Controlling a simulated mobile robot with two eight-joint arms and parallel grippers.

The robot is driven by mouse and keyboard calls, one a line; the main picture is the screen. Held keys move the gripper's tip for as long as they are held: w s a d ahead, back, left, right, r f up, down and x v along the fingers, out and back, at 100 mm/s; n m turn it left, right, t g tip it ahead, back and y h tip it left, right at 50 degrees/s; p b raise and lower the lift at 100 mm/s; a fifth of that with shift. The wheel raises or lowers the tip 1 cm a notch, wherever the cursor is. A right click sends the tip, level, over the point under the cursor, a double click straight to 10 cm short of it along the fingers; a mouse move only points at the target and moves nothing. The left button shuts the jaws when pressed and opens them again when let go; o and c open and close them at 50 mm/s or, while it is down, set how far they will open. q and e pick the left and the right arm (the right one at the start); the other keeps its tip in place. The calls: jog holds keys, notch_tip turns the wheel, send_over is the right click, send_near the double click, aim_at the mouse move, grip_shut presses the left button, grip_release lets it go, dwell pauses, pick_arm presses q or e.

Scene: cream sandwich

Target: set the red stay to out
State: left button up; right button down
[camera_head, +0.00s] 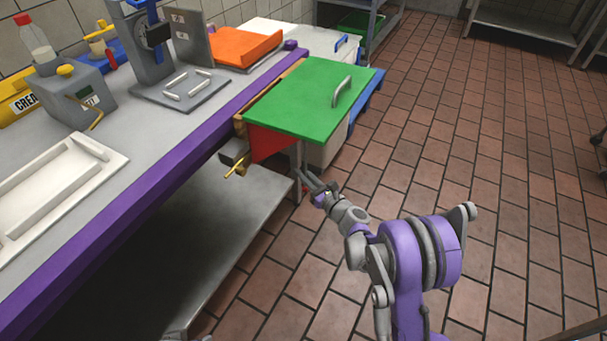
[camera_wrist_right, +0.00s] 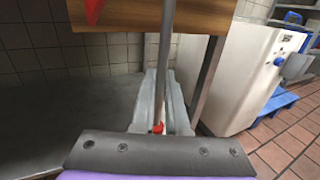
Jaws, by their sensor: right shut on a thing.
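A red panel (camera_head: 272,143) hangs below the front edge of the green lid (camera_head: 300,98). In the right wrist view a red patch (camera_wrist_right: 92,10) shows on a wooden front. My right gripper (camera_head: 316,186) is low beside the bench's end leg, below the lid. In the wrist view its fingers (camera_wrist_right: 160,110) are shut around a thin grey rod (camera_wrist_right: 165,60) with a small red end (camera_wrist_right: 158,128). The rod hangs in front of the wood, its top out of frame. I cannot tell whether this rod is the stay.
A yellow-handled valve (camera_head: 237,167) sticks out left of the red panel. A white cabinet (camera_wrist_right: 238,70) and blue step (camera_wrist_right: 275,108) stand to the right. A steel lower shelf (camera_head: 240,205) lies under the bench.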

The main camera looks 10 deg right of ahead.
jog(key=shift+d, duration=0.3)
jog(key=c, duration=0.9)
grip_release()
jog(key=shift+d, duration=0.1)
jog(key=shift+a, duration=0.2)
jog(key=p+v, duration=0.1)
jog(key=v, duration=1)
jog(key=shift+w, duration=0.1)
